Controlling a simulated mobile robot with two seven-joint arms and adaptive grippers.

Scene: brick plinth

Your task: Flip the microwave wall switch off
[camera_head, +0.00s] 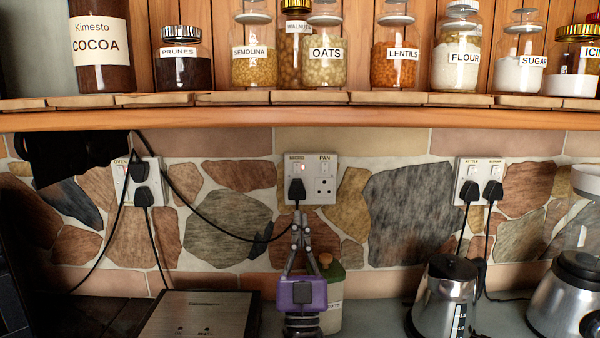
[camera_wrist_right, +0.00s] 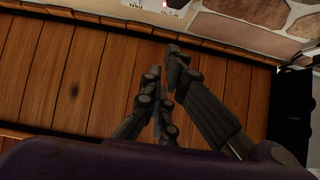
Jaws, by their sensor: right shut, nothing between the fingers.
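The white double wall socket (camera_head: 312,198) is in the middle of the stone wall, labelled "MICRO" on the left and "PAN" on the right. A black plug (camera_head: 296,190) sits in its left half. A small red light shows at the microwave switch (camera_head: 302,169) above the plug. My right gripper (camera_head: 301,217) is shut and empty, pointing up just below the plug in the head view. The right wrist view shows its fingers (camera_wrist_right: 165,72) and the socket's edge (camera_wrist_right: 160,5) at the top. I cannot tell whether the fingers touch the plug. My left gripper is not in view.
A wooden shelf (camera_head: 400,118) with several jars runs above the sockets. Other sockets with plugs are at left (camera_head: 118,180) and right (camera_head: 470,172). A green-topped container (camera_head: 333,285) stands behind my right wrist. A kettle (camera_head: 440,300) and a silver box (camera_head: 200,315) flank it.

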